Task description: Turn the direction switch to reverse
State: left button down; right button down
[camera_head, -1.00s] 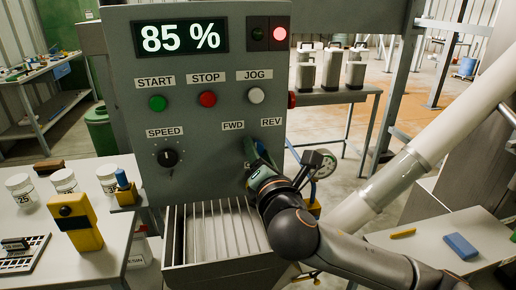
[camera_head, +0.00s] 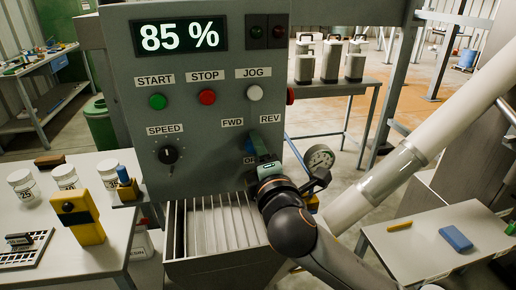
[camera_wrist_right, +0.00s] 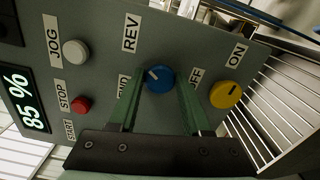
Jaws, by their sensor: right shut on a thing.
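The blue direction switch (camera_wrist_right: 160,78) is on the grey control panel (camera_head: 205,100), below the FWD (camera_head: 232,122) and REV (camera_head: 271,117) labels. In the right wrist view its white pointer mark faces between the REV label (camera_wrist_right: 131,32) and the partly hidden FWD label. My right gripper (camera_wrist_right: 159,80) is shut on the switch, with one green finger on each side of it. In the head view my right gripper (camera_head: 258,148) covers the switch. My left gripper is not in view.
A yellow ON/OFF knob (camera_wrist_right: 226,94) sits close beside the switch. The speed knob (camera_head: 168,155) and the start (camera_head: 158,101), stop (camera_head: 208,97) and jog (camera_head: 255,93) buttons are on the panel.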

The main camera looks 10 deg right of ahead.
jog(key=shift+f, duration=0.1)
dwell(0.3)
jog(key=shift+c, duration=1.8)
grip_release()
jog(key=shift+s, duration=0.15)
jog(key=s+p, duration=0.2)
jog(key=s, duration=1)
jog(key=shift+s, duration=0.15)
